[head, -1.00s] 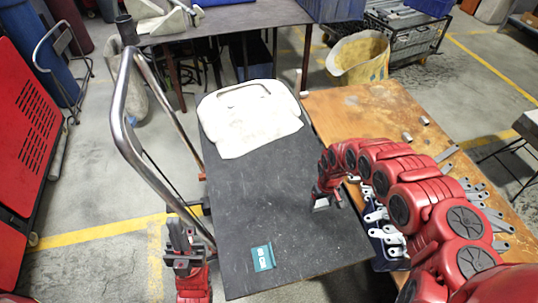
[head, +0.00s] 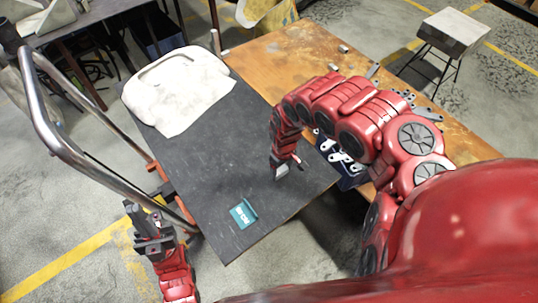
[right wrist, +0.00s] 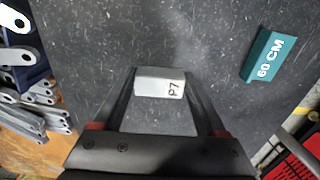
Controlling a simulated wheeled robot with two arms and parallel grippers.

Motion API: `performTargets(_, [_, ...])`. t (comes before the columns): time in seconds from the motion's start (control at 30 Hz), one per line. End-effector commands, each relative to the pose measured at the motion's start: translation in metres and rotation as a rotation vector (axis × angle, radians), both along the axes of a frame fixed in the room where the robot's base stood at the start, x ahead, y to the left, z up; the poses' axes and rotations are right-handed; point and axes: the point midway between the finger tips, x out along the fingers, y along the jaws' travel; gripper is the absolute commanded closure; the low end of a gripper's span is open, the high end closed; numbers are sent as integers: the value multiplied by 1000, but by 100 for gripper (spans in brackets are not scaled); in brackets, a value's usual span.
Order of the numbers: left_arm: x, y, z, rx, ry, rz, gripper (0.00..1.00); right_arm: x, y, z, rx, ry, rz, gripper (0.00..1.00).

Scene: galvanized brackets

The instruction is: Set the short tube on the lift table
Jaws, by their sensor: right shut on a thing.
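The lift table (head: 225,150) has a dark grey top and a bent metal push handle on its left. My right gripper (head: 281,172) is over the right part of that top, low to the surface. In the right wrist view it is shut on a short pale metal piece marked P7, the short tube (right wrist: 160,83), held between the fingertips. I cannot tell whether the tube touches the top. My left gripper (head: 145,218) is beside the lift table's left edge, below the handle, with nothing visible in it.
A teal "60 CM" label (head: 243,213) lies near the lift table's front edge. A crumpled white cover (head: 180,90) lies at its back. A wooden table (head: 290,55) adjoins on the right, with small tubes (head: 343,48) and metal brackets (head: 425,112). The lift table's middle is clear.

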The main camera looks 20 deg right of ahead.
Motion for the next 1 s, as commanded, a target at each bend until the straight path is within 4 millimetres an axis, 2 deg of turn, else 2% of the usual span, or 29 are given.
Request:
performTargets(0.03, [0,0,-9,0,0,0,100,8,1,-5,0,-2,0,83])
performTargets(0.43, [0,0,-56,0,0,0,100,55,3,-11,-1,-4,2,83])
performTargets(0.57, [0,0,-73,0,0,0,100,82,5,-15,2,-6,1,83])
performTargets(0.63, [0,0,-66,0,1,0,100,89,4,-9,4,-3,1,83])
performTargets(0.77, [0,0,-66,0,0,0,100,100,5,-9,4,-3,2,83])
performTargets(1.0, [0,0,-66,0,0,0,100,106,3,-10,0,1,-1,83])
